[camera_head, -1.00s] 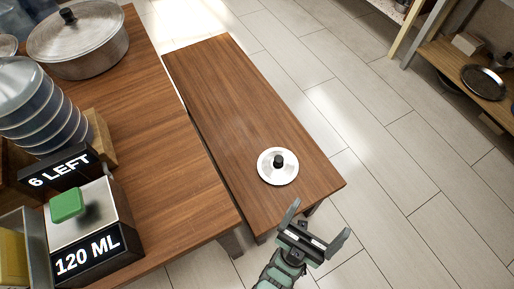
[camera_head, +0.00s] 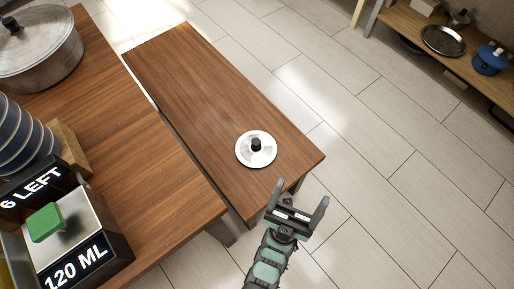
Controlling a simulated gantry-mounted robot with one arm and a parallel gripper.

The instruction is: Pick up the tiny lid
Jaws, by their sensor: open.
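The tiny lid (camera_head: 257,150) is a round silvery-white disc with a black knob (camera_head: 256,144) on top. It lies knob up near the front end of a low wooden bench (camera_head: 200,85). My gripper (camera_head: 298,195) is open and empty, its two fingers spread. In the picture it is below and to the right of the lid, near the bench's front corner, apart from the lid. Its exact height above the bench is hard to tell.
A higher wooden table (camera_head: 135,130) stands left of the bench. It holds a big lidded metal pot (camera_head: 38,60), stacked bowls (camera_head: 20,140) and a box (camera_head: 75,245) marked "120 ML". A shelf (camera_head: 400,28) with cookware is at top right. Tiled floor is free on the right.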

